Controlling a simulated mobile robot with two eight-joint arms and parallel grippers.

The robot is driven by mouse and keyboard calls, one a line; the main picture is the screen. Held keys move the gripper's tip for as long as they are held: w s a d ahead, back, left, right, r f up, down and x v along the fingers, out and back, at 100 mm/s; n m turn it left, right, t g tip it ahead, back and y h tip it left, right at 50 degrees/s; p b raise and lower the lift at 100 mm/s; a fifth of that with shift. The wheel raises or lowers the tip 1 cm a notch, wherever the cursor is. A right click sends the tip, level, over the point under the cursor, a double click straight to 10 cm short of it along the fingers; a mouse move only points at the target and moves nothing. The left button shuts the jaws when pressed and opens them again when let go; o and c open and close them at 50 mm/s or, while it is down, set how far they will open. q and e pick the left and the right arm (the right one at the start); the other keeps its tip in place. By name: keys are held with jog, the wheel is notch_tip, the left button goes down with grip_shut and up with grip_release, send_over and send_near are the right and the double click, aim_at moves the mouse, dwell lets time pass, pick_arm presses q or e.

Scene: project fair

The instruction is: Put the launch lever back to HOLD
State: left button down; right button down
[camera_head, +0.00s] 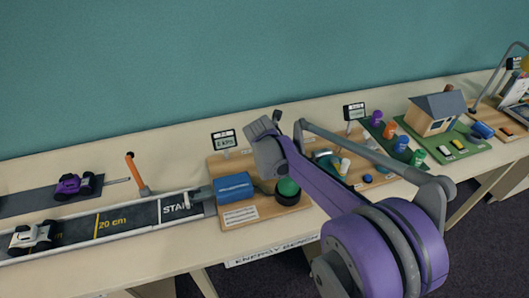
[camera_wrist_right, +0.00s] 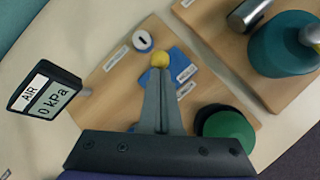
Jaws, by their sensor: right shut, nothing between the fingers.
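My right arm reaches in from the right in the head view. Its grey gripper end (camera_head: 262,140) is over the wooden air board (camera_head: 222,166), with its fingertips hidden there. In the right wrist view my right gripper (camera_wrist_right: 160,76) is shut and empty. Its tips overlap a yellow ball knob (camera_wrist_right: 160,57) in the picture; I cannot tell whether they touch. The knob is over a blue block (camera_wrist_right: 155,82); whether it belongs to the launch lever is unclear. An orange lever (camera_head: 135,172) stands nearly upright, tilted slightly left, behind the track. My left gripper is not in view.
The AIR display (camera_wrist_right: 45,95) reads 0 kPa at the board's edge. A green dome (camera_wrist_right: 229,127) is right of my gripper. A white car (camera_head: 33,237) stands on the dark track (camera_head: 75,233). A second board (camera_wrist_right: 225,22) with a teal object (camera_wrist_right: 280,52) lies beside.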

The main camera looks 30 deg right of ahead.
jog(key=shift+s+d, duration=0.2)
jog(key=shift+d, duration=0.5)
jog(key=shift+a, duration=0.15)
jog(key=shift+r, duration=0.15)
jog(key=shift+w+r+p, duration=0.1)
jog(key=shift+r+p, duration=0.2)
jog(key=shift+r, duration=0.4)
